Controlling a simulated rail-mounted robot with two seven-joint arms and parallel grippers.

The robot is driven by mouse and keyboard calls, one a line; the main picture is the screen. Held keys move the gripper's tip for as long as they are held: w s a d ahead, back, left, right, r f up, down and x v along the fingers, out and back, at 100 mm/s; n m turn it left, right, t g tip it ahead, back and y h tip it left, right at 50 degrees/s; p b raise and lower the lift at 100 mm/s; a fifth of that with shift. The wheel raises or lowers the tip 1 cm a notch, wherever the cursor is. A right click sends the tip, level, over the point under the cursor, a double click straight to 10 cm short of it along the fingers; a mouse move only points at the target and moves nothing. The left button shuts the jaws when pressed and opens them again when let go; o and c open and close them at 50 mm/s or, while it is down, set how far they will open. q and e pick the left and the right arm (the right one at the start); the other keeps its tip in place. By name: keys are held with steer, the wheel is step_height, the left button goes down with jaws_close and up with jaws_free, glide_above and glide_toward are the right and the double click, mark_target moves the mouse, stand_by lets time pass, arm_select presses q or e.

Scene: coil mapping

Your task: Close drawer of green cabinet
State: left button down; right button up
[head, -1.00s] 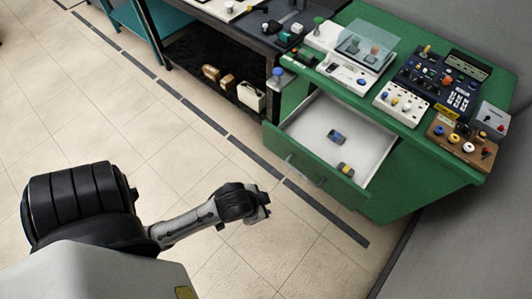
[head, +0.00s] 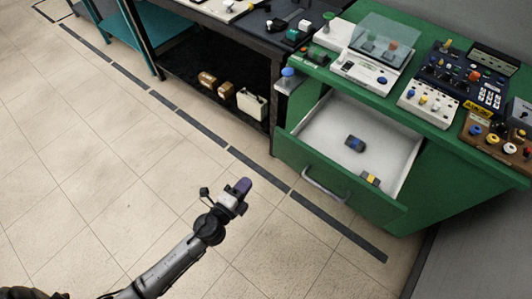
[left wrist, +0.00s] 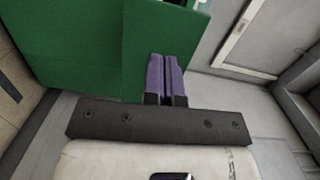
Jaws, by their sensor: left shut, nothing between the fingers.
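The green cabinet (head: 450,185) stands at the right in the head view. Its drawer (head: 335,180) is pulled open, with a metal handle (head: 325,187) on the green front. Two small objects, one dark blue (head: 355,143) and one with yellow (head: 370,179), lie in the white drawer. My left gripper (head: 243,187) is shut and empty, in front of the drawer and to its left, apart from it. In the left wrist view its purple fingers (left wrist: 166,76) are together, with the green cabinet (left wrist: 70,50) behind them. My right gripper is not in view.
Boxes and instruments stand on the cabinet top (head: 380,98). A dark workbench (head: 255,50) with boxes on its lower shelf adjoins the cabinet on the left. A dark floor stripe (head: 258,168) runs past the drawer. The tiled floor is clear.

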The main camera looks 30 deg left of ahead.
arm_select(q)
steer(key=d+m+h, duration=0.1)
steer(key=d+h, duration=0.1)
steer(key=b, duration=0.1)
glide_toward(281, 150)
steer(key=x, duration=0.6)
steer(key=shift+x, duration=0.8)
steer(key=shift+d, duration=0.1)
steer(key=shift+b, duration=0.3)
